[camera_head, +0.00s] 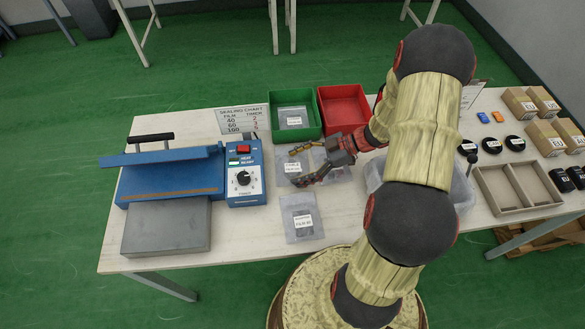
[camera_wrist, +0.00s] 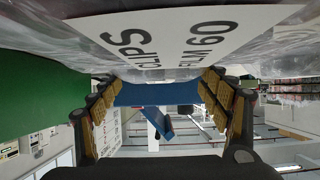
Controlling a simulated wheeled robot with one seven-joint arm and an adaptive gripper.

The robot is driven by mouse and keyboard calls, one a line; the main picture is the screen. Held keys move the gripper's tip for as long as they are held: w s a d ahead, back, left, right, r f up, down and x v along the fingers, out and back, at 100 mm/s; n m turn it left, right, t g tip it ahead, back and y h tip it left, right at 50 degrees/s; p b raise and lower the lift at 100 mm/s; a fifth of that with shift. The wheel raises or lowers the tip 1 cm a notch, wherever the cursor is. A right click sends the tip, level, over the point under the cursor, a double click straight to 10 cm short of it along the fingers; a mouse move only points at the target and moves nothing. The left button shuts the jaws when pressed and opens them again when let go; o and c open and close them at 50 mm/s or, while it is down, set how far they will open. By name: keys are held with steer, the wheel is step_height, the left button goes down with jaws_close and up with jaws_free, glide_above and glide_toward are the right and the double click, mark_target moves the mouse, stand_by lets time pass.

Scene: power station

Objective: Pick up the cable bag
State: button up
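Several clear bags with white labels lie on the table; I cannot tell which is the cable bag. One bag (camera_head: 297,114) is in the green bin (camera_head: 273,119), its label too small to read. Another bag (camera_head: 299,218) lies flat at the table's front, its label ending in what looks like 40.
A blue heat sealer (camera_head: 185,175) with a control box stands left of my gripper. A sealing chart (camera_head: 242,119) stands behind it. A red bin (camera_head: 344,107) is behind my gripper. Boxes (camera_head: 544,137), black round items and a divided tray (camera_head: 517,189) fill the right.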

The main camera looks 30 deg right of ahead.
mark_target(297, 167)
steer(key=c, duration=1.1)
steer(key=shift+r, duration=0.1)
steer(key=shift+r+p, duration=0.55)
steer(key=shift+r, duration=0.1)
step_height(297, 167, up, 2)
steer(key=shift+r+p, duration=0.1)
steer(key=shift+p, duration=0.65)
steer(key=a+r+p, duration=0.1)
steer(key=s+a+r+p, duration=0.1)
steer(key=r, duration=0.1)
steer(key=a+r, duration=0.2)
steer(key=shift+s+a+r+p, duration=0.1)
steer(key=shift+s+r+p, duration=0.05)
steer(key=shift+s+p, duration=0.25)
steer(key=s+a+r+p, duration=0.1)
steer(key=a, duration=0.1)
steer(key=s+a+r+p, duration=0.1)
steer(key=a, duration=0.2)
steer(key=s+a+r+p, duration=0.1)
steer(key=a+r, duration=0.1)
steer(key=a, duration=0.1)
steer(key=shift+s+a, duration=0.1)
steer(key=shift+s, duration=0.2)
steer(key=shift+r, duration=0.1)
